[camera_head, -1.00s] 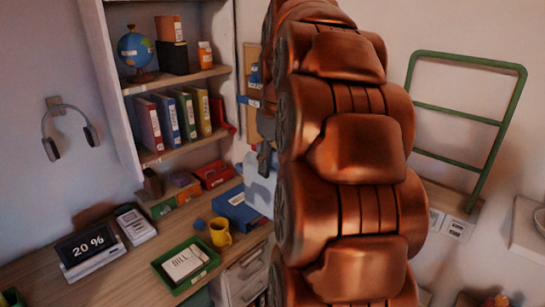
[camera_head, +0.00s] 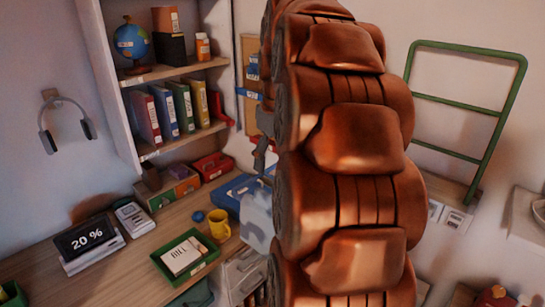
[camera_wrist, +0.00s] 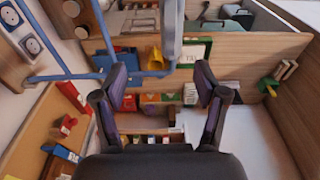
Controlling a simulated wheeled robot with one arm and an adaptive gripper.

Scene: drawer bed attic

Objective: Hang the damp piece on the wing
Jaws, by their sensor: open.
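My gripper (camera_wrist: 160,84) is open in the wrist view, its two dark fingers apart with nothing visible between them. A blue bar frame (camera_wrist: 75,75) crosses the left of that view just beyond the fingers. A pale vertical piece (camera_wrist: 172,28) stands at its top middle; I cannot tell whether it is cloth. In the head view a green tubular frame (camera_head: 462,62) leans out at the right wall. I cannot tell which frame is the wing. I cannot identify the damp piece. A pale, bluish shape (camera_head: 257,215) shows left of my arm, partly hidden.
A desk (camera_head: 150,262) holds a yellow mug (camera_head: 219,226), a green tray (camera_head: 190,274) with a bill and a display (camera_head: 86,240). A wall shelf (camera_head: 170,75) carries binders and a globe. Wooden panels (camera_wrist: 290,115) bound the wrist view's right. My arm hides the middle of the head view.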

